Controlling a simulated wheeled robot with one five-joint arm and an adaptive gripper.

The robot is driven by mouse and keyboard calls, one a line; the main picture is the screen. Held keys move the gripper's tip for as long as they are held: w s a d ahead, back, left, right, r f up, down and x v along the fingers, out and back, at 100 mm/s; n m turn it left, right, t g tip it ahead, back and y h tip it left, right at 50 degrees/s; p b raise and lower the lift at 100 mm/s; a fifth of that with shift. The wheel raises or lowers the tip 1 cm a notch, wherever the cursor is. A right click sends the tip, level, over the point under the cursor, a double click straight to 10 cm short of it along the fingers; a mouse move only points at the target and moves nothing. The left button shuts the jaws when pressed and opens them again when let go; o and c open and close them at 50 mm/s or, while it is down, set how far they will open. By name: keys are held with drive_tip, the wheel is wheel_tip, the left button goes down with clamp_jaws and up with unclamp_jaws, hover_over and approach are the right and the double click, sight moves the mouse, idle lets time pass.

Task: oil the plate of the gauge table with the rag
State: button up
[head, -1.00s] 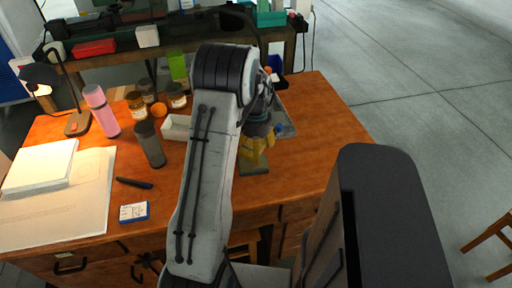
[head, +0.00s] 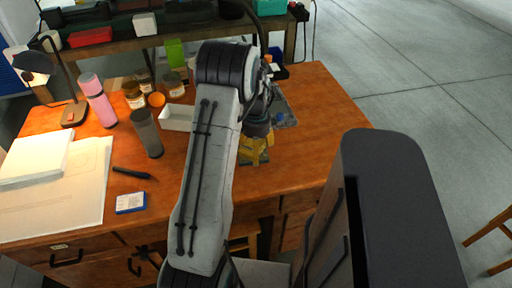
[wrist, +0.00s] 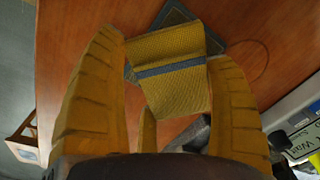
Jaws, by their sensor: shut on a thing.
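A yellow woven rag with a blue-grey stripe (wrist: 175,88) hangs between the yellow fingers of my gripper (wrist: 170,110) in the wrist view. My gripper is shut on it. Part of a flat blue-grey plate (wrist: 172,13) shows past the rag's far edge, on the wooden top; the rag covers some of it. Whether rag and plate touch, I cannot tell. In the head view my gripper (head: 254,148) is low over the right part of the desk, mostly hidden behind my arm. A grey flat piece (head: 284,108) lies just beyond it; I cannot tell whether it is the same plate.
A white open box (head: 177,118), a dark grey cup (head: 147,134), a pink bottle (head: 97,100) and several jars stand left of my arm. A black pen (head: 132,173), a blue-white box (head: 131,203) and papers (head: 55,205) lie nearer. The desk's right end (head: 325,110) is clear.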

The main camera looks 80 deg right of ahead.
drive_tip(key=shift+f+b, duration=0.5)
drive_tip(key=shift+f, duration=0.05)
idle(2.0)
drive_tip(key=shift+r+p, duration=2.5)
drive_tip(key=shift+r, duration=1.1)
